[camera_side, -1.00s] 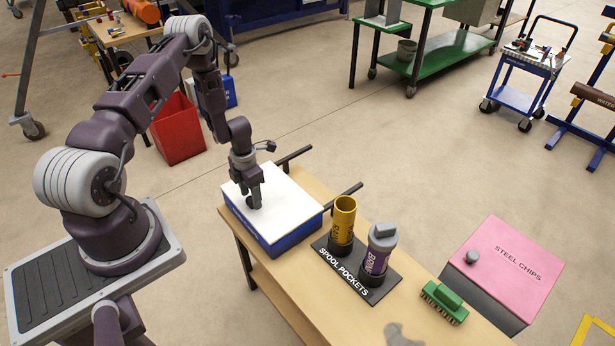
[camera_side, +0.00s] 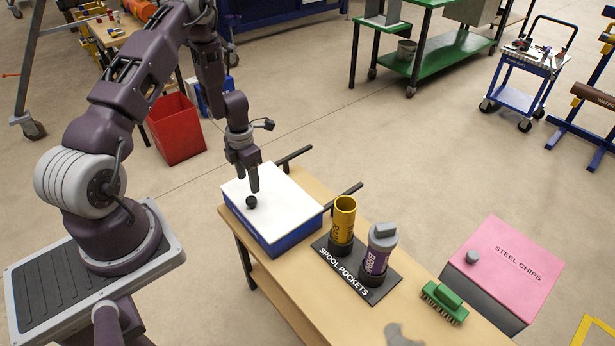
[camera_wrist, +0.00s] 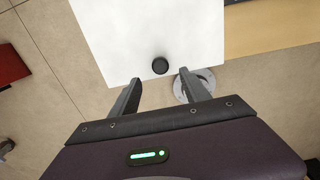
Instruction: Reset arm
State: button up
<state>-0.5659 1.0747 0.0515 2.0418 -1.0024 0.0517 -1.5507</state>
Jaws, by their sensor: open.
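My gripper (camera_side: 254,188) is open and empty, just above the white-topped blue box (camera_side: 285,200) on the bench. A small round black knob (camera_side: 251,202) sits on the white top, just below the fingertips. In the wrist view my gripper (camera_wrist: 163,88) has its two fingers spread, and the black knob (camera_wrist: 160,66) shows beyond and between them, apart from both. The white top (camera_wrist: 130,30) fills the upper middle of that view. A grey round flange (camera_wrist: 194,84) is partly hidden behind the right finger.
On the bench (camera_side: 300,292), a black spool pocket plate (camera_side: 376,292) holds a yellow tube (camera_side: 343,222) and a purple, grey-capped tube (camera_side: 378,250). A green brush (camera_side: 444,302) lies farther right. A pink-topped steel chips bin (camera_side: 515,265) stands beside the bench. Two dark bars jut out behind the box.

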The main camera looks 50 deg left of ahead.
jog(key=w+d+r+m+t, duration=0.1)
jog(key=w+d+r+m, duration=0.1)
jog(key=d+r+m, duration=0.45)
jog(key=w+d+r+m+t+h, duration=0.1)
jog(key=w+d+r+m, duration=0.15)
jog(key=r, duration=0.65)
jog(key=w+d+r+m+t, duration=0.1)
jog(key=d+r+m, duration=0.4)
jog(key=r, duration=0.3)
jog(key=s+d+r+m+t, duration=0.2)
jog(key=s+d+r+m, duration=0.8)
jog(key=s+r+m, duration=0.35)
jog(key=s+r+m+y, duration=0.1)
jog(key=s+m, duration=0.7)
jog(key=s, duration=0.2)
jog(key=shift+t, duration=0.3)
jog(key=shift+m, duration=0.25)
